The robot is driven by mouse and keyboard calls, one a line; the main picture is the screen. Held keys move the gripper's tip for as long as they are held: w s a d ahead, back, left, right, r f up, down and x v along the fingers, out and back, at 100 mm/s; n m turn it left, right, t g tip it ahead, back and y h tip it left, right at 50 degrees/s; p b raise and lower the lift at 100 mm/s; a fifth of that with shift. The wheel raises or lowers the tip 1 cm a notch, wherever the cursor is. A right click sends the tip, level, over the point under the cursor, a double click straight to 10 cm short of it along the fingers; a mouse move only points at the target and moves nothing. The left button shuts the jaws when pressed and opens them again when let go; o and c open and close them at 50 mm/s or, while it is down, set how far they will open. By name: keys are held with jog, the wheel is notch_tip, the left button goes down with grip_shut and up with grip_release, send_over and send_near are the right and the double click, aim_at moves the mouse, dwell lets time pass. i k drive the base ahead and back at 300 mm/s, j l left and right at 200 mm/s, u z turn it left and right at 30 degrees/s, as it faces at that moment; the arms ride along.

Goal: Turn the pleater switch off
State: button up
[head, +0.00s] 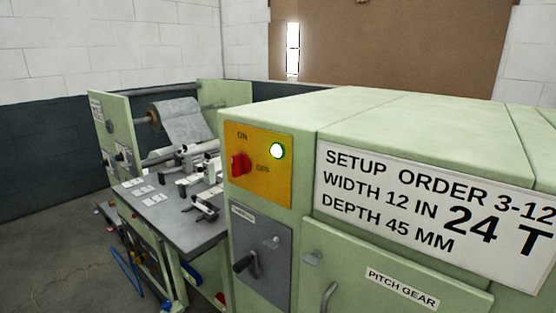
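The pleater switch is a red rotary knob (241,165) on a yellow panel (255,192) at the near corner of a pale green machine. The panel reads ON above the knob and OFF to its right. The knob's handle seems to stand upright, toward ON, but it is small in the picture. My gripper is not in view, and nothing touches the knob.
Below the panel is a grey plate (262,250) with a black-handled lever (245,262). A grey worktable (165,218) with white and black fittings stands left of it, beneath a grey roll (182,120). A PITCH GEAR door (345,265) is at right. Floor (45,255) at left is mostly open.

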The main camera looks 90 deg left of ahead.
aim_at(241, 162)
jog(key=u, duration=2.1)
